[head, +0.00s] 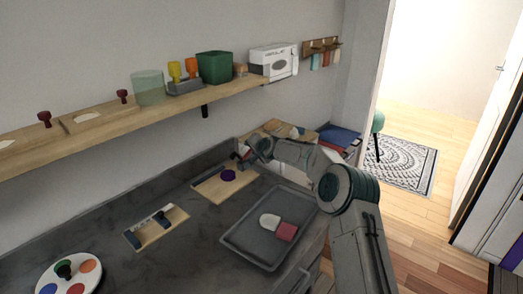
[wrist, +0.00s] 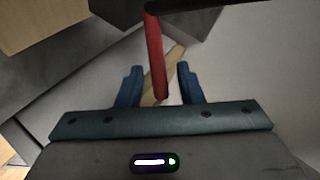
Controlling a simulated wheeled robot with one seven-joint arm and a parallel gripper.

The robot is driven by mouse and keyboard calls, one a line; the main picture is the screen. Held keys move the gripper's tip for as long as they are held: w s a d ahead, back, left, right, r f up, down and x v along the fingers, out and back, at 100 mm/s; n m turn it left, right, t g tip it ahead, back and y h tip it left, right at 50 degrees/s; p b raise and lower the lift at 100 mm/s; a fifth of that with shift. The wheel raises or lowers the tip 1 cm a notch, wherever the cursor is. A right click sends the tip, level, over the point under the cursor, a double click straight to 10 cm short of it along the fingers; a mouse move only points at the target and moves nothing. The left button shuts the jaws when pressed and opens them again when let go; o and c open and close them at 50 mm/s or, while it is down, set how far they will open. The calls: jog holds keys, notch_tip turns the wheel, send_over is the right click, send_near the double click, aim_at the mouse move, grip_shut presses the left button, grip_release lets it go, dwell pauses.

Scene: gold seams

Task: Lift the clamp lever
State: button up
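A red bar that looks like the clamp lever (wrist: 155,55) hangs from a dark part at the top of the wrist view. Its lower end shows between the two blue fingers of my gripper (wrist: 160,86). The fingers stand apart, with a visible gap on each side of the bar, so I see no grip on it. In the head view my gripper (head: 246,162) is at the back of the counter, beside a wooden board (head: 208,188) with a purple disc (head: 228,176). I cannot make out the lever in the head view.
A dark tray (head: 249,249) with a white piece (head: 269,221) and a pink block (head: 287,231) lies below my arm. A shelf (head: 170,117) with cups, a green box (head: 215,67) and a white appliance (head: 273,61) runs above the counter. A paint palette (head: 85,266) sits front left.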

jog(key=b+v, duration=0.1)
jog(key=v, duration=1.1)
jog(key=shift+s, duration=0.25)
jog(key=shift+d, duration=0.15)
jog(key=s+d+r+n+g+h+p, duration=0.2)
jog(key=s+d, duration=0.4)
jog(key=s, duration=1)
jog(key=s+d+r+n+g+h+p, duration=0.2)
jog(key=s+d, duration=0.5)
jog(key=s, duration=0.9)
jog(key=s+d+r+n+g+h+p, duration=0.1)
jog(key=s+d+r+g+p, duration=0.3)
jog(key=s, duration=1.2)
jog(key=d+r+h+p, duration=0.1)
jog(key=d+p, duration=0.1)
jog(key=shift+d+n, duration=0.4)
